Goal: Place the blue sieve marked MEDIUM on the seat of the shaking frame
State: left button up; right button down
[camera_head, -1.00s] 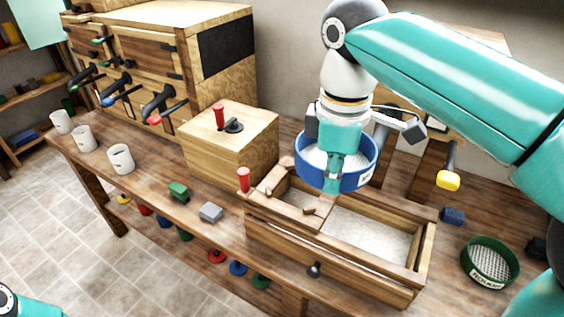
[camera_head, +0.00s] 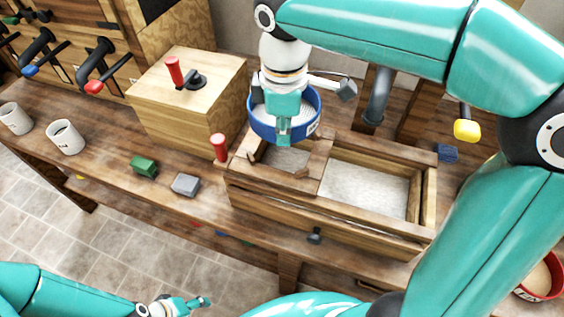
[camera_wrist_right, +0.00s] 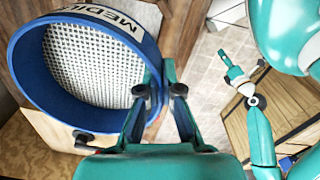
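The blue sieve (camera_head: 262,126) has a pale mesh. In the right wrist view, the sieve (camera_wrist_right: 95,65) shows a label reading MEDIUM, partly cut off. My right gripper (camera_head: 284,138) is shut on the near side of its rim; the gripper also shows in the wrist view (camera_wrist_right: 162,92). The sieve hangs above the back edge of the seat (camera_head: 320,165), the wooden square at the left end of the shaking frame (camera_head: 330,218). A gap between sieve and seat is hard to judge. My left gripper (camera_head: 198,304) is low at the bottom edge, away from the bench; its fingers are too small to read.
A wooden box (camera_head: 190,110) with a red-knobbed lever stands left of the frame. A red-topped peg (camera_head: 219,148) rises by the seat. Green (camera_head: 144,166) and grey (camera_head: 185,185) blocks lie on the bench front. A red sieve (camera_head: 548,285) is partly visible at lower right.

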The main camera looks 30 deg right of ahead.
aim_at(284, 172)
notch_tip(284, 172, down, 9)
jog(key=shift+s+f+b, duration=0.1)
jog(key=shift+b, duration=0.2)
jog(key=shift+f, duration=0.2)
jog(key=c, duration=1.3)
grip_release()
jog(key=shift+r, duration=0.15)
jog(key=shift+r, duration=0.15)
notch_tip(284, 172, up, 12)
jog(key=shift+s+f+p, duration=0.1)
jog(key=shift+p, duration=0.55)
